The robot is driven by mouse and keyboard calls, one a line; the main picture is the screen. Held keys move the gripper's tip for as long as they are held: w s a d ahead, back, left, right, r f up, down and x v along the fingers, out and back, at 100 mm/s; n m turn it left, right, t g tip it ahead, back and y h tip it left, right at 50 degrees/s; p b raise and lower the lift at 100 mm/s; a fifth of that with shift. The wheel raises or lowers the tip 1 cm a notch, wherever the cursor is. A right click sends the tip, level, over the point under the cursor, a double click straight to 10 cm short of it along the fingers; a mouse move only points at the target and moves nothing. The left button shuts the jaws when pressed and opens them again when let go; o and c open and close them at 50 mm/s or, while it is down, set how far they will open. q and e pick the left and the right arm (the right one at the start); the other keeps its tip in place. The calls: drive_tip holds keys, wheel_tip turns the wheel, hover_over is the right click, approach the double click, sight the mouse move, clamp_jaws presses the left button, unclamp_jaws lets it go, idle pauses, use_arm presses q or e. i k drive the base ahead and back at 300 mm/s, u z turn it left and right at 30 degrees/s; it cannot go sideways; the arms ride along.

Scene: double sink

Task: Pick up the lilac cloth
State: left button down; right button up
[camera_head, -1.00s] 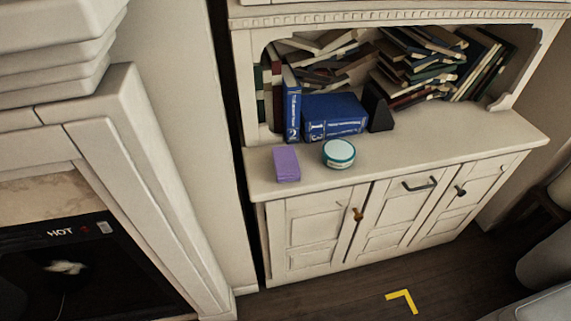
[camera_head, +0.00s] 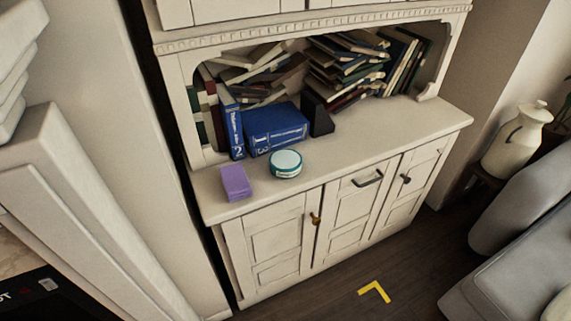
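The lilac cloth (camera_head: 236,183) is a small folded block near the front left corner of the white cabinet's countertop (camera_head: 350,160). A round tin with a pale teal lid (camera_head: 286,162) stands to its right, apart from it. Neither of my grippers shows in the head view.
Blue books (camera_head: 275,127) and a dark bookend (camera_head: 317,113) stand behind the cloth. Piled books (camera_head: 345,65) fill the shelf recess. A fireplace surround (camera_head: 70,200) is at left. A grey sofa (camera_head: 520,270) and a white jug (camera_head: 516,140) are at right. Dark floor with a yellow corner mark (camera_head: 374,291) is open in front.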

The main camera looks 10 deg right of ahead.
sight(236, 183)
drive_tip(key=u, duration=0.95)
drive_tip(key=i, duration=0.35)
drive_tip(key=z, duration=0.05)
